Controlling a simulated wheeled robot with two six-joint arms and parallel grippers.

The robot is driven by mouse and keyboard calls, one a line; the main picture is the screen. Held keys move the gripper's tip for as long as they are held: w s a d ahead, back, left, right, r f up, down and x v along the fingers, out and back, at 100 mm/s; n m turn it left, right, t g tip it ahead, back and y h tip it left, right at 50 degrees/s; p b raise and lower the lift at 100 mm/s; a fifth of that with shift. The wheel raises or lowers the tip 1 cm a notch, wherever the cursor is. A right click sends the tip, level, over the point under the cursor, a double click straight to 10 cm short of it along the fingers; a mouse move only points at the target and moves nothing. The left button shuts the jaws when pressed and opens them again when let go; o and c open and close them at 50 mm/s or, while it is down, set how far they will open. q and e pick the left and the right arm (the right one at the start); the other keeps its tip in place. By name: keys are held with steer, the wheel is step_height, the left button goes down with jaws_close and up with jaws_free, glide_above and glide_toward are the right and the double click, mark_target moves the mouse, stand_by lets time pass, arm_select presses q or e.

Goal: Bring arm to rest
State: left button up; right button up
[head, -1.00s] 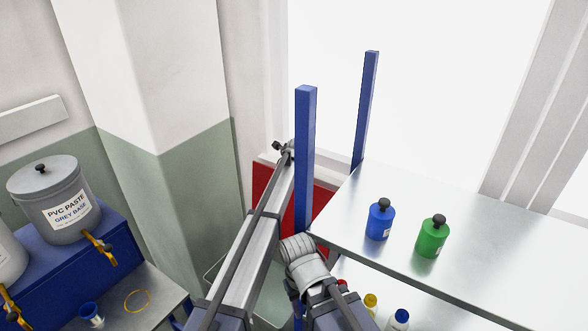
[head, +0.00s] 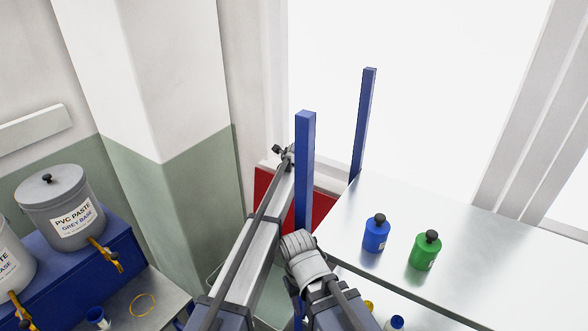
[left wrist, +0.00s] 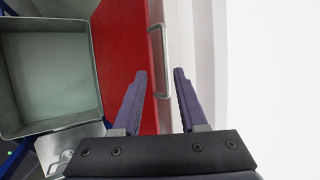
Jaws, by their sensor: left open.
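My left arm reaches up the middle of the head view, with its small dark left gripper (head: 283,155) at the far end, near a red panel (head: 262,190) and left of a blue post. In the left wrist view the left gripper (left wrist: 160,73) has its two fingers apart and nothing between them. Behind it there are the red panel (left wrist: 118,50) and a pale handle-like bar. My right gripper is not in view.
A blue post (head: 305,165) stands close right of the left arm, another (head: 364,120) behind. A metal table (head: 470,270) carries a blue bottle (head: 376,235) and a green bottle (head: 424,252). A grey bin (left wrist: 55,85) and a paste bucket (head: 60,210) stand left.

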arm_select(q)
steer(key=shift+s+r, duration=0.35)
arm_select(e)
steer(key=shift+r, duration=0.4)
